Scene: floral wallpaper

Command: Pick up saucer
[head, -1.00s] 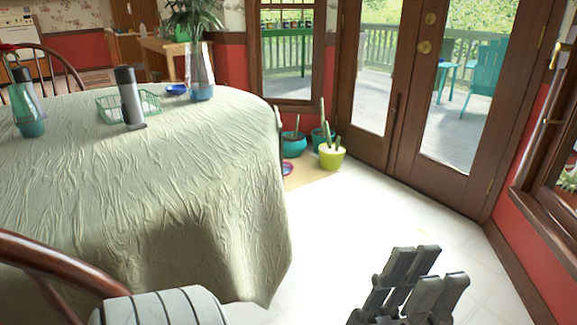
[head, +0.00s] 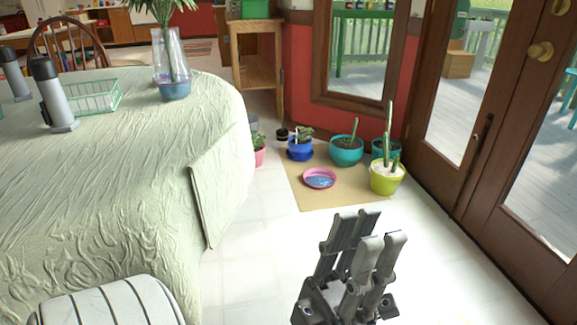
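A round pink-rimmed saucer (head: 320,178) with a blue inside lies on the tan mat (head: 310,198) on the floor, in front of the potted plants. My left gripper (head: 370,228) is at the bottom middle of the head view, fingers pointing up and away. It looks open, with a gap between the fingers, and nothing shows between them. In the picture it is below the mat, apart from the saucer. My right gripper is not in view.
Blue (head: 300,148), teal (head: 346,150) and yellow-green (head: 387,178) pots stand close behind and right of the saucer. A cloth-covered table (head: 120,170) fills the left side. Glass doors (head: 470,120) are at the right. White floor between table and doors is clear.

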